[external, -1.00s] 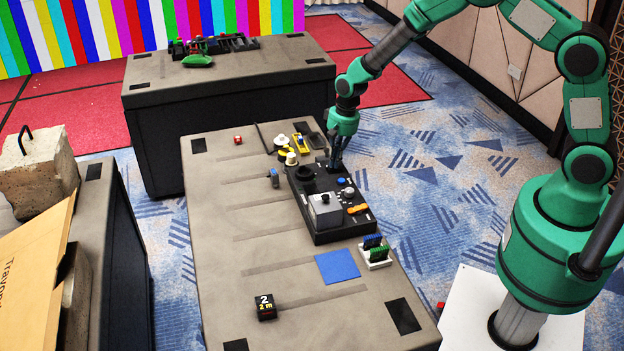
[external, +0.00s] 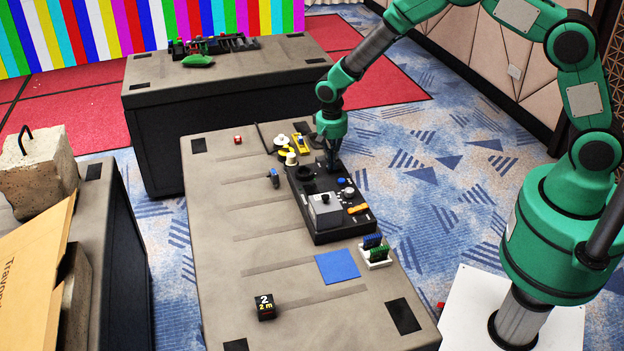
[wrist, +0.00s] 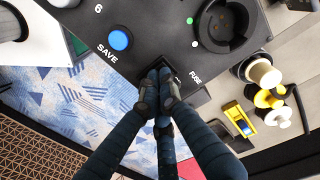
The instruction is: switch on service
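A black control panel (external: 334,229) lies on the near grey table. In the wrist view the panel (wrist: 147,28) shows a blue button (wrist: 120,39) marked SAVE, a FUSE label (wrist: 195,78) and a round dark socket (wrist: 224,24). My gripper (external: 331,166) is over the panel's far end. In the wrist view my gripper (wrist: 159,88) has its fingertips close together, beside the FUSE label at the panel edge. A small dark part shows just behind the fingertips, mostly hidden. I cannot make out any held object or whether the tips touch the panel. No service label is readable.
A grey box (external: 325,211) sits on the panel. Yellow and white spools (external: 284,147) and a yellow tool (external: 300,142) lie beyond it. A blue square (external: 337,266), a connector block (external: 375,252) and a black cube (external: 265,307) lie nearer. The table's left side is mostly clear.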

